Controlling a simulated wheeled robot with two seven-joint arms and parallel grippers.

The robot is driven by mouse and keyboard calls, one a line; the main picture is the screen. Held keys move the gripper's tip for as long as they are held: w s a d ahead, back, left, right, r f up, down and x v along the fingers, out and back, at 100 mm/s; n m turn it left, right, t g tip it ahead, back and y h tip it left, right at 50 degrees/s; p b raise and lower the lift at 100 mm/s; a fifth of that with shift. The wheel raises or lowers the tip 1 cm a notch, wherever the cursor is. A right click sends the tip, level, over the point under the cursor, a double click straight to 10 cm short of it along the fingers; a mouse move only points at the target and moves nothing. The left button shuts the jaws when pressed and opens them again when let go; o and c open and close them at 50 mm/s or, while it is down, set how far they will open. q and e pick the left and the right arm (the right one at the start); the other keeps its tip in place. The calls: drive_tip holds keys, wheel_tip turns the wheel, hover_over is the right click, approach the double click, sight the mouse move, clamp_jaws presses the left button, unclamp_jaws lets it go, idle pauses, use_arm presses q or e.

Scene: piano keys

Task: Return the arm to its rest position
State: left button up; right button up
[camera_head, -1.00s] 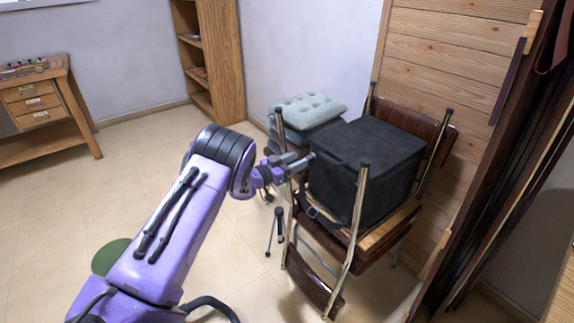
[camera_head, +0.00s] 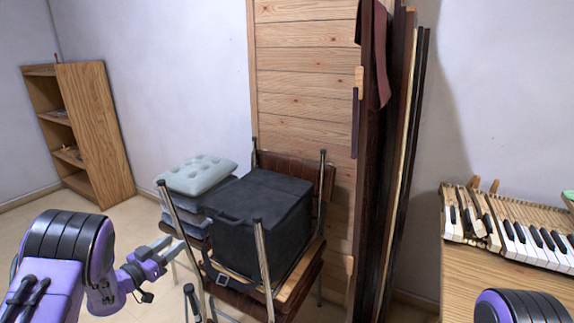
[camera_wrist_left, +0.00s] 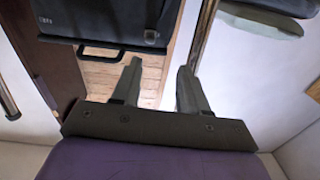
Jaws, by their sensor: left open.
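My left arm (camera_head: 60,255) comes in at the lower left, purple with a black ringed joint. Its grey gripper (camera_head: 172,247) is open and empty, in front of the stacked chairs (camera_head: 262,250). Contact with the chairs cannot be told. The left wrist view shows its two fingers apart (camera_wrist_left: 160,68) with nothing between them. A black box (camera_head: 262,218) sits on the chairs and also shows above the fingers (camera_wrist_left: 105,22). A purple and black part of my right arm (camera_head: 520,305) shows at the lower right, its gripper out of view.
Grey-green cushions (camera_head: 197,175) are stacked left of the box. A wooden shelf (camera_head: 95,130) stands at the back left. Tall dark boards (camera_head: 375,170) lean at the wall. A wooden bench (camera_head: 490,285) with piano keys (camera_head: 535,243) is at the right. Floor is clear near the shelf.

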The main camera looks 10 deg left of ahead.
use_arm(q)
drive_tip(key=s+d+f+n+g+y+p, duration=0.35)
drive_tip(key=s+f+n+g+y, duration=0.45)
drive_tip(key=s+f, duration=0.95)
drive_tip(key=s+d+f+n+g+p, duration=0.1)
drive_tip(key=s+d+g, duration=0.2)
drive_tip(key=s, duration=0.8)
drive_tip(key=s+d+f+n+g+p, duration=0.1)
drive_tip(key=s+d, duration=0.4)
drive_tip(key=s, duration=0.7)
drive_tip(key=shift+d+f+g+y, duration=0.3)
drive_tip(key=shift+d+f+g, duration=0.15)
drive_tip(key=shift+g, duration=0.45)
drive_tip(key=shift+a, duration=0.1)
drive_tip(key=shift+c, duration=0.3)
